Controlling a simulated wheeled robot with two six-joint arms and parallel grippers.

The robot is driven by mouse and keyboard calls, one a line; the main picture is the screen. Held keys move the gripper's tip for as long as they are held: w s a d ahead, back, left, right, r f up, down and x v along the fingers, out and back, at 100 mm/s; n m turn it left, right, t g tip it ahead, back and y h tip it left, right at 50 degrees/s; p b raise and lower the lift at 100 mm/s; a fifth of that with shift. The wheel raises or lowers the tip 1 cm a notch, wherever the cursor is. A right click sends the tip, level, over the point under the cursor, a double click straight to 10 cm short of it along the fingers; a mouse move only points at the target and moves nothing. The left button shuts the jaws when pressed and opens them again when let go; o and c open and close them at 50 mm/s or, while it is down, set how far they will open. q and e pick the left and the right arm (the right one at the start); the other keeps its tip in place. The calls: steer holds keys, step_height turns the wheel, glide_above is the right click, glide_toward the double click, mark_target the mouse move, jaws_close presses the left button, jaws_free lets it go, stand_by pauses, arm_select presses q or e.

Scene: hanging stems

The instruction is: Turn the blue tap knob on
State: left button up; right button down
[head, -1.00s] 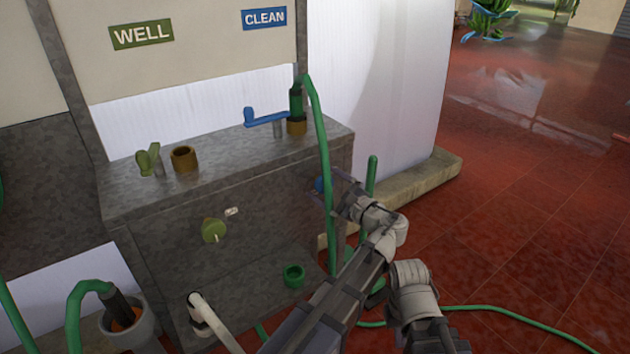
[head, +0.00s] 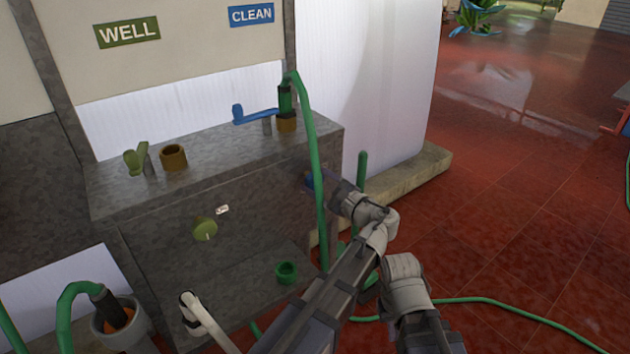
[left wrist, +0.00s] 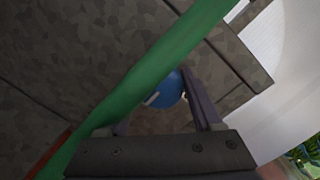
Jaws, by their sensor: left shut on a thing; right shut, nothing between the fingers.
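In the left wrist view one finger lies along the knob's right side; the hose hides much of the other. My right gripper (head: 434,336) is low in the head view, shut and away from the block, its tips unclear.
A green hose (head: 319,150) hangs in front of the knob from the blue-lever outlet (head: 256,116). A green knob (head: 205,228) is on the block's front face. The WELL (head: 127,32) and CLEAN (head: 251,15) signs are above.

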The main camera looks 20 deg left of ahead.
arm_select(q)
steer(key=shift+s+n, duration=0.1)
steer(key=shift+n, duration=0.3)
steer(key=n, duration=0.3)
steer(key=shift+f+n+p, duration=0.1)
steer(key=shift+n+p, duration=0.2)
steer(key=shift+p, duration=0.1)
steer(key=n+h, duration=0.1)
steer(key=n, duration=0.3)
steer(key=shift+s+f+p, duration=0.1)
steer(key=shift+p, duration=0.2)
steer(key=n, duration=0.4)
steer(key=shift+f, duration=0.1)
steer(key=shift+n+t+h, duration=0.3)
steer(key=shift+n+h, duration=0.3)
steer(key=shift+n, duration=1.6)
steer(key=o, duration=1.3)
steer(key=shift+o, duration=0.2)
